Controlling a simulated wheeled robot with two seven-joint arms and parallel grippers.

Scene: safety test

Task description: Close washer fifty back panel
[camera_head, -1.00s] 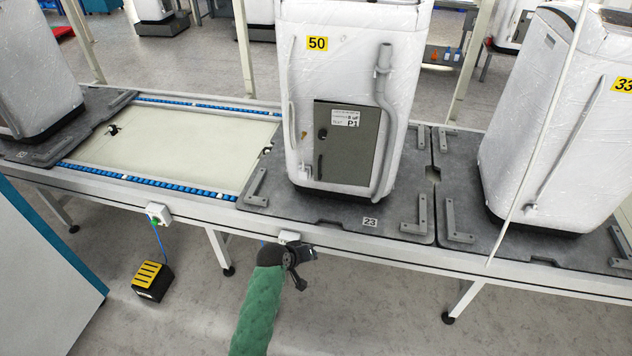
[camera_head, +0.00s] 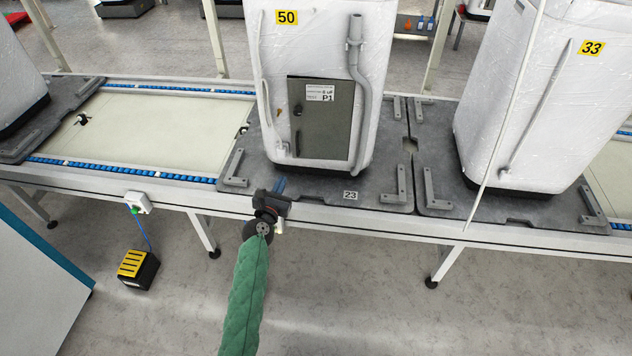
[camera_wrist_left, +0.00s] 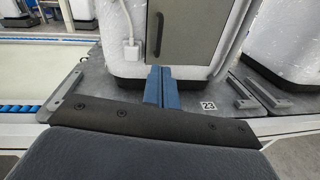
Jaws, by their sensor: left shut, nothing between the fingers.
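Washer 50 (camera_head: 312,40) stands upright in white wrap on a dark pallet marked 23. Its grey back panel (camera_head: 325,130) carries a white P1 label and sits low on the side facing me. I cannot tell whether the panel is flush or slightly ajar. In the left wrist view the panel (camera_wrist_left: 190,30) shows a black handle at its left side, beside a white plug-like part (camera_wrist_left: 131,48). My left gripper (camera_head: 279,185) is shut and empty, in front of and below the panel, apart from it. Its blue fingers (camera_wrist_left: 162,85) lie together. My right gripper is not in view.
A grey hose (camera_head: 359,90) hangs right of the panel. Raised brackets (camera_head: 405,185) stand on the pallet (camera_head: 300,190). Washer 33 (camera_head: 545,90) stands to the right, behind a thin white pole. A yellow-topped box (camera_head: 138,268) lies on the floor.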

